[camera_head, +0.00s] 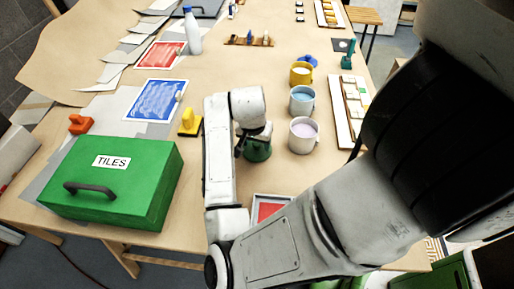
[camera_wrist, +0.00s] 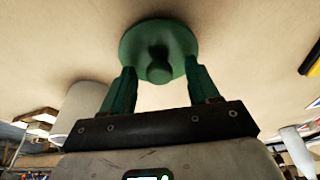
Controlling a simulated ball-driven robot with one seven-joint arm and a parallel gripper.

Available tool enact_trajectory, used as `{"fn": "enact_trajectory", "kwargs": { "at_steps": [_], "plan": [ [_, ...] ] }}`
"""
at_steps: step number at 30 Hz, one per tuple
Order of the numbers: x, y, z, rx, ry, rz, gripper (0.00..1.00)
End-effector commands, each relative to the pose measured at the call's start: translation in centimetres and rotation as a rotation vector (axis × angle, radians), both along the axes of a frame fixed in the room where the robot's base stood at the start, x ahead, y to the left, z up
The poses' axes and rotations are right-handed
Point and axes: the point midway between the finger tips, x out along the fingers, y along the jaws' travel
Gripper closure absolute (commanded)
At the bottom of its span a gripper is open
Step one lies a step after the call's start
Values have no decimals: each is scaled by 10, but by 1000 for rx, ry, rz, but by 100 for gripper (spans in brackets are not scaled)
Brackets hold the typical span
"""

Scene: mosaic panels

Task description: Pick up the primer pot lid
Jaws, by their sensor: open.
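The primer pot lid looks to be the round green disc with a knob (camera_wrist: 158,38), lying on the table in the wrist view. In the head view a green rounded shape (camera_head: 258,151) shows just below my wrist, partly covered by it. My gripper (camera_wrist: 160,72) is open, with one green finger on each side of the knob in the picture. Nothing is held. I cannot tell whether the fingertips are level with the knob or still above it. In the head view the fingers (camera_head: 243,146) are mostly hidden by the wrist.
Lilac (camera_head: 303,135), blue (camera_head: 301,100) and yellow (camera_head: 301,73) pots stand right of my gripper. A green TILES box (camera_head: 150,205) and a yellow-handled tool (camera_head: 189,122) are on the left. A red panel (camera_head: 268,208) lies in front, partly behind my arm.

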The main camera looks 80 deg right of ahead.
Motion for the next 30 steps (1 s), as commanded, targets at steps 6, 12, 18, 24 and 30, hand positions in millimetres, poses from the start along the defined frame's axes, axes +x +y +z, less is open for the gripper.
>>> {"fn": "enact_trajectory", "kwargs": {
  "at_steps": [6,12,18,24,30],
  "plan": [
    [0,0,0,0,0,0,48],
    [0,0,0,0,0,0,68],
    [0,0,0,0,0,0,87],
    [0,0,0,0,0,0,99],
    [0,0,2,0,0,0,99]
  ]
}}
